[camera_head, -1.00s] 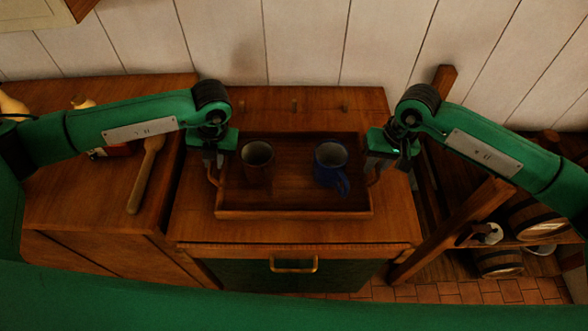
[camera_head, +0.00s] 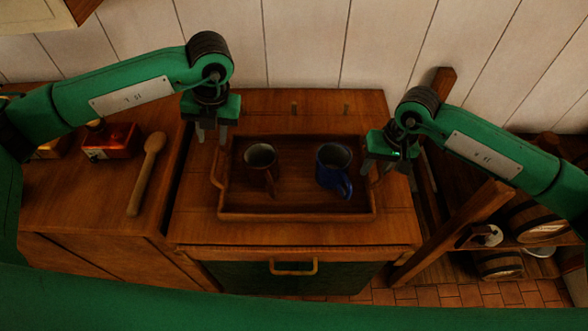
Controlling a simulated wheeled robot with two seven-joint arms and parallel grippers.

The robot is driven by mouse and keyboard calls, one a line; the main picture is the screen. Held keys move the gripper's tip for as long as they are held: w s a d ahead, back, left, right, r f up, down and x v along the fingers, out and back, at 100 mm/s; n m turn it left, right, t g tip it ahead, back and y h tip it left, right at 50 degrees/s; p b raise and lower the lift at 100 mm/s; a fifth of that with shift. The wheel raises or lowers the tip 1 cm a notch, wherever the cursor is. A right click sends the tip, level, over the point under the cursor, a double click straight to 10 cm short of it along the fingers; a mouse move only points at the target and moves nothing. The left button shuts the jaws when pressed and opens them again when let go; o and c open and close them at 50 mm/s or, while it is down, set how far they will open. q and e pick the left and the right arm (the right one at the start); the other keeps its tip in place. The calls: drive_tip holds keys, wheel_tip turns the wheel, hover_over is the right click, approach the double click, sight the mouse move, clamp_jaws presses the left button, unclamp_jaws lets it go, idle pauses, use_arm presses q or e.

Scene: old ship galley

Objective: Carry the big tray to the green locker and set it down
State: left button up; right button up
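The big tray (camera_head: 295,214) is brown wood and rests flat on the wooden top of the locker with the dark green front (camera_head: 295,277). A brown mug (camera_head: 259,160) and a blue mug (camera_head: 334,170) stand upright in it. My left gripper (camera_head: 211,137) is open and empty, above the tray's left handle (camera_head: 217,172) and clear of it. My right gripper (camera_head: 380,168) is at the tray's right end, close to the right handle. Its fingers look apart; whether they touch the handle is hard to see.
A wooden rack with barrels (camera_head: 498,264) is on the right. A panelled wall closes the back.

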wheel_tip(320, 180, up, 12)
drive_tip(key=d, duration=0.2)
drive_tip(key=shift+d, duration=0.15)
drive_tip(key=shift+f, duration=0.15)
idle(0.6)
